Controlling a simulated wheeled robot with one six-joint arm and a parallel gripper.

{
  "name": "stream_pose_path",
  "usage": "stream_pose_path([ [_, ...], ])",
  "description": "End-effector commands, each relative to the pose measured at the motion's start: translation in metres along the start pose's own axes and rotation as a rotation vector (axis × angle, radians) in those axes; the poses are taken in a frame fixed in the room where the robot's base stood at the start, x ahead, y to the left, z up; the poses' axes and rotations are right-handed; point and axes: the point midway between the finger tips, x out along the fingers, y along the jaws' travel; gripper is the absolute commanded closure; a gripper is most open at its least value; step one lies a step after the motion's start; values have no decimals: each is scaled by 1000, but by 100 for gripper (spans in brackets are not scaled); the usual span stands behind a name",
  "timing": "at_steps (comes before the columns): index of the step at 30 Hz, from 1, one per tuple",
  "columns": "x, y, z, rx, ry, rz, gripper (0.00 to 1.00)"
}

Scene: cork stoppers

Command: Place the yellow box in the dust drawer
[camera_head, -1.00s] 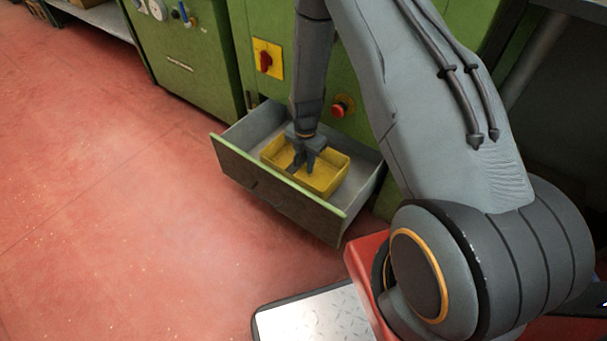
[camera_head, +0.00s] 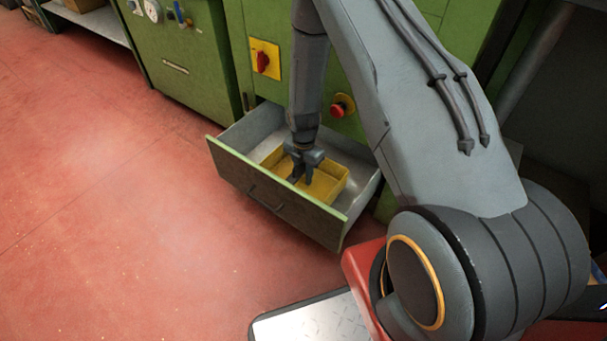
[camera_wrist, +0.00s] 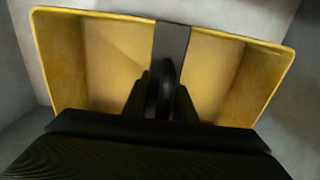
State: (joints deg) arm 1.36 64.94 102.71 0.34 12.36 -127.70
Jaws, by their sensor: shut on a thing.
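The yellow box (camera_head: 328,183) is an open-topped bin inside the open grey-lined dust drawer (camera_head: 247,131) of the green machine. Its lower front is hidden behind the drawer's green front panel. My gripper (camera_head: 302,178) points down into the box and is shut on a wall of it. The wrist view shows the empty inside of the yellow box (camera_wrist: 215,70), with my gripper (camera_wrist: 166,100) in front of it and grey drawer walls around it. I cannot tell whether the box touches the drawer floor.
The green machine (camera_head: 190,85) stands behind, with a red switch on a yellow plate (camera_head: 263,60) and a red button (camera_head: 338,109) above the drawer. The red floor (camera_head: 110,200) to the left is clear. A shelf (camera_head: 90,22) stands at the back left.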

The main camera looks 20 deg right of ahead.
Motion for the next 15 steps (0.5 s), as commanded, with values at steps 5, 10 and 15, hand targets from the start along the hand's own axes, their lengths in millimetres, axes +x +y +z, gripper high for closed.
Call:
stream_pose_path([
  [5, 5, 0, 0, 0, 0, 0, 100],
  [10, 6, 0, 0, 0, 0, 0, 70],
  [15, 6, 0, 0, 0, 0, 0, 57],
])
